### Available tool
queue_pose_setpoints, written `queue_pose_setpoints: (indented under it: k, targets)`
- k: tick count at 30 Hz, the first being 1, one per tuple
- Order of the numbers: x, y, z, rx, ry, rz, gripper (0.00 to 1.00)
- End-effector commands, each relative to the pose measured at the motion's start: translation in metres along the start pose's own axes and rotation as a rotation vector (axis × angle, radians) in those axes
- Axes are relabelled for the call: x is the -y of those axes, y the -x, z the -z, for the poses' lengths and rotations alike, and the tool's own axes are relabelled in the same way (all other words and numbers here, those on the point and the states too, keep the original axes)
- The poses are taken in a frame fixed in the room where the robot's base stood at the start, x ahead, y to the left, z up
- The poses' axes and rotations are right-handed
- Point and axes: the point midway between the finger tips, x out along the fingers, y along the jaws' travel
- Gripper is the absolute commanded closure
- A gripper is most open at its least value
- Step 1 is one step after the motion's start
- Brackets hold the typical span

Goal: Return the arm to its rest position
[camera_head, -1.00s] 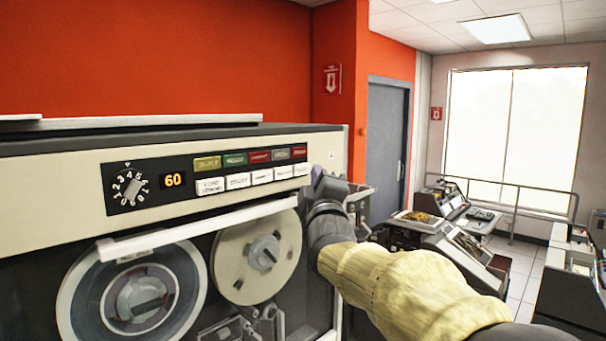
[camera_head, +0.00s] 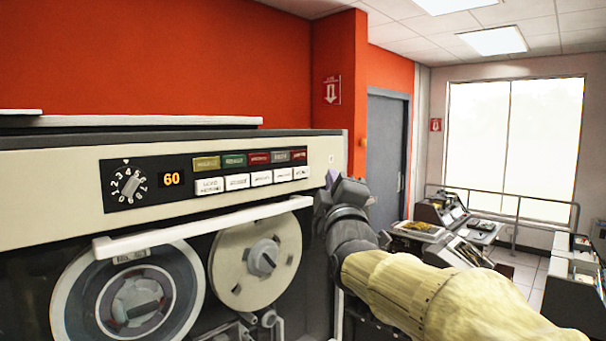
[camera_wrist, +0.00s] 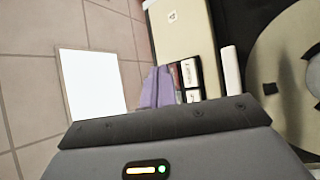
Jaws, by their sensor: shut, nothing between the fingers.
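I cannot tell the exact gap between the gripper and the machine.
The machine carries a dial (camera_head: 129,185), a display reading 60 (camera_head: 172,179), a white bar (camera_head: 200,227) and two reels (camera_head: 258,262). Consoles (camera_head: 440,240) stand at the right, before a railing and window. A grey door (camera_head: 386,150) is behind my arm.

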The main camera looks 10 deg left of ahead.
Motion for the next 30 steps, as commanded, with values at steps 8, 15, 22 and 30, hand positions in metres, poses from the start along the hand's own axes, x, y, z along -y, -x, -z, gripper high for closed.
queue_pose_setpoints:
  k: [8, 15, 22, 30]
  targets:
    - [0.025, 0.008, -0.019, 0.037, -0.054, 0.086, 1.00]
    - [0.118, 0.065, -0.089, 0.250, -0.302, 0.407, 1.00]
    - [0.198, 0.164, -0.152, 0.591, -0.570, 0.679, 1.00]
    - [0.254, 0.314, -0.198, 1.111, -0.836, 0.875, 1.00]
